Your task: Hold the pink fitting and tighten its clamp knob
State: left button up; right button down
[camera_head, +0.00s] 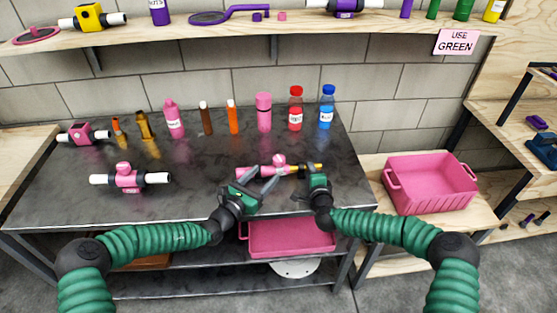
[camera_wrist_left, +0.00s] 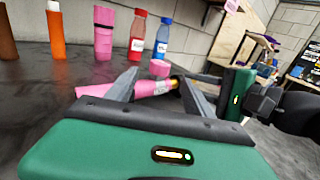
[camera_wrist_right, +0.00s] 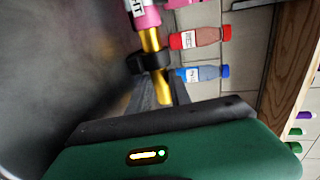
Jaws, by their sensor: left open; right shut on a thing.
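A pink fitting (camera_head: 256,172) with a pink knob (camera_head: 278,159) on top and a gold end lies level at the front middle of the dark table. My right gripper (camera_head: 303,169) is shut on the gold end (camera_wrist_right: 152,40), seen close in the right wrist view. My left gripper (camera_head: 265,179) is open, with its two fingers spread at the pink body near the knob. In the left wrist view the knob (camera_wrist_left: 159,68) shows just beyond the fingertips, and the body (camera_wrist_left: 100,89) passes behind the left finger. I cannot tell whether the fingers touch it.
Another pink fitting with white pipe ends (camera_head: 128,179) stands at the table's left, and a similar one (camera_head: 83,134) behind it. Several bottles and tubes line the back, including a red bottle (camera_head: 295,110) and blue bottle (camera_head: 327,108). A pink crate (camera_head: 432,184) stands at right.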

aim_at(275, 163)
pick_arm(q)
jog(key=x, duration=0.9)
jog(key=shift+w+d, duration=0.15)
jog(key=shift+w, duration=0.1)
grip_shut()
jog(key=shift+r, duration=0.1)
